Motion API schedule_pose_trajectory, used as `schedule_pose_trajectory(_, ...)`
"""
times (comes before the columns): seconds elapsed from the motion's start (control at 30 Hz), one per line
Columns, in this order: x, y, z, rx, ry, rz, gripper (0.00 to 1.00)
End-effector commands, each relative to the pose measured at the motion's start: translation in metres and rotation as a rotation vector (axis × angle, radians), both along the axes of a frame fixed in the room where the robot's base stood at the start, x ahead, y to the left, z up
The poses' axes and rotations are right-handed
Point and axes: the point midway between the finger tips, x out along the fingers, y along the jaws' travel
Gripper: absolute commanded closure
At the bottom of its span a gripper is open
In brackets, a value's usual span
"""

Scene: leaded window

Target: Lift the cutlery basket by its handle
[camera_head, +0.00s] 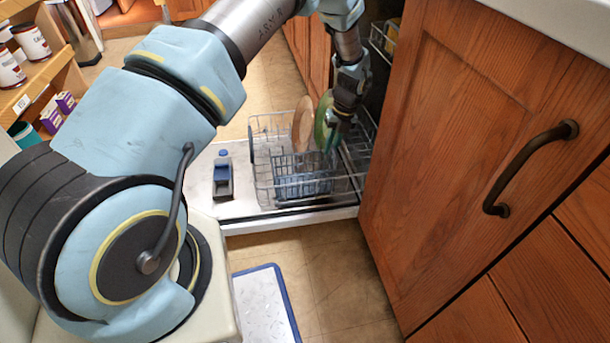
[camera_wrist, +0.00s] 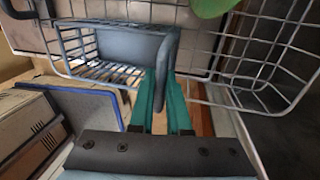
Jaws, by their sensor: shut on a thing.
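The cutlery basket (camera_head: 302,178) is a blue-grey slatted basket, low in the front part of the dishwasher rack. In the wrist view its slatted wall (camera_wrist: 105,70) is at upper left, and its grey-blue upright handle (camera_wrist: 167,62) is near the middle. My gripper (camera_head: 330,146) reaches down into the rack from above. In the wrist view the teal fingers of my gripper (camera_wrist: 166,85) are shut on the handle, which stands between their tips. I cannot tell whether the basket touches the rack floor.
The wire rack (camera_head: 262,190) surrounds the basket on the open dishwasher door (camera_head: 238,208). A tan plate (camera_head: 302,122) and a green plate (camera_head: 321,120) stand behind it. A wooden cabinet (camera_head: 440,130) is close on the right.

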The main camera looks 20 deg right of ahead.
Motion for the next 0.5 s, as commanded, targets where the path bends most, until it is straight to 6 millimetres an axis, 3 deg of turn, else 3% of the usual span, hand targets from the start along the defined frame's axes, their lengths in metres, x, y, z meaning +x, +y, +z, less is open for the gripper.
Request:
schedule_pose_trajectory(0.1,0.0000,0.0000,0.0001,0.000,0.000,0.000,1.00)
schedule_pose_trajectory(0.5,0.0000,0.0000,0.0001,0.000,0.000,0.000,1.00)
